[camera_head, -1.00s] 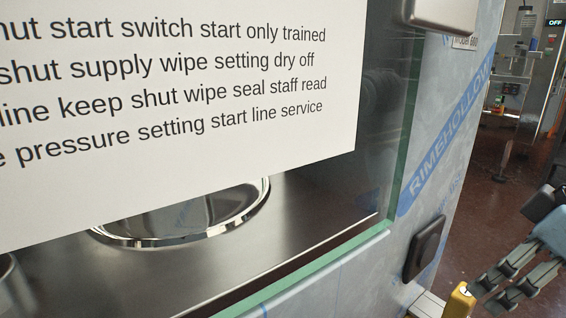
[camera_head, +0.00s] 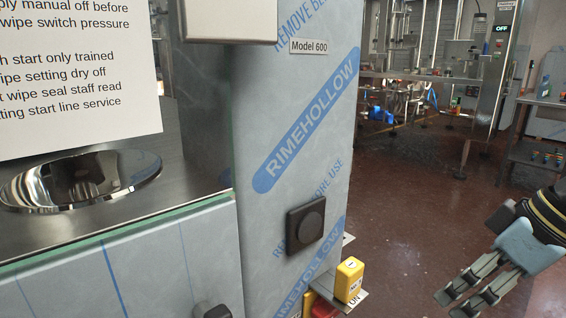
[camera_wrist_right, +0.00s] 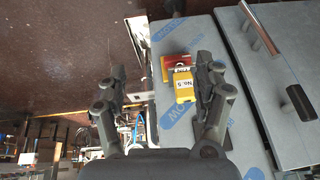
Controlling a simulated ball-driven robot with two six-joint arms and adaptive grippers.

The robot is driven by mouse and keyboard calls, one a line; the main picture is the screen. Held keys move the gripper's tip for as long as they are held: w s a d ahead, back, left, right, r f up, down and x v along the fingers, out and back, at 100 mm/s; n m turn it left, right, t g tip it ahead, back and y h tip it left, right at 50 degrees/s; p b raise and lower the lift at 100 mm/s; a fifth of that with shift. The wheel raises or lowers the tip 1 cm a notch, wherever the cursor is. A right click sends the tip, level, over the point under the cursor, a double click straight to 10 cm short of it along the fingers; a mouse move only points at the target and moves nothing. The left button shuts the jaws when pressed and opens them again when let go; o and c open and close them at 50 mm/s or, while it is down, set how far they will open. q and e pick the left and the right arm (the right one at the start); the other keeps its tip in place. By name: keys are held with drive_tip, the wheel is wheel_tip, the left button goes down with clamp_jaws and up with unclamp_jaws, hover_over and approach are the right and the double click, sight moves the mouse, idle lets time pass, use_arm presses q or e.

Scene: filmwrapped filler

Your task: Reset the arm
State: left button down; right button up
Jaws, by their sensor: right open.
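My right gripper (camera_head: 464,300) is at the lower right of the head view, open and empty, its two fingers pointing down and left. It hangs in free air to the right of the film-wrapped machine (camera_head: 330,110). In the right wrist view the open fingers (camera_wrist_right: 160,85) stand wide apart. A yellow block marked No.5 (camera_wrist_right: 183,85) appears near the right finger there, in front of a red part (camera_wrist_right: 172,62). The head view shows the yellow block (camera_head: 349,279) low at the machine's side, apart from my gripper. My left gripper is not in view.
The machine has a dark square knob (camera_head: 305,224) on its side and a printed sign (camera_head: 75,80) on its glass. A round shiny plate (camera_head: 85,180) sits behind the glass. Steel racks (camera_head: 430,80) stand behind. The reddish floor (camera_head: 400,190) right of the machine is open.

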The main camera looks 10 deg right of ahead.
drive_tip(key=s+d+f+m+h, duration=0.1)
drive_tip(key=d+f+m, duration=0.25)
drive_tip(key=f, duration=0.75)
drive_tip(key=s+d+f+m, duration=0.1)
drive_tip(key=d+f+m, duration=0.25)
drive_tip(key=f, duration=0.75)
drive_tip(key=s+f+g+h, duration=0.1)
drive_tip(key=s+f, duration=0.7)
drive_tip(key=f, duration=0.4)
drive_tip(key=s+a+f+n+g, duration=0.1)
drive_tip(key=s+a+f, duration=0.2)
drive_tip(key=s+f, duration=0.2)
drive_tip(key=s+a+f+n+h, duration=0.1)
drive_tip(key=s+f, duration=0.4)
drive_tip(key=s, duration=0.7)
drive_tip(key=s+a+f+g, duration=0.1)
drive_tip(key=s+a+f, duration=0.3)
drive_tip(key=s, duration=0.4)
drive_tip(key=shift+s+a+f+n+g, duration=0.3)
drive_tip(key=shift+s+a+f+n, duration=0.1)
drive_tip(key=shift+f, duration=0.4)
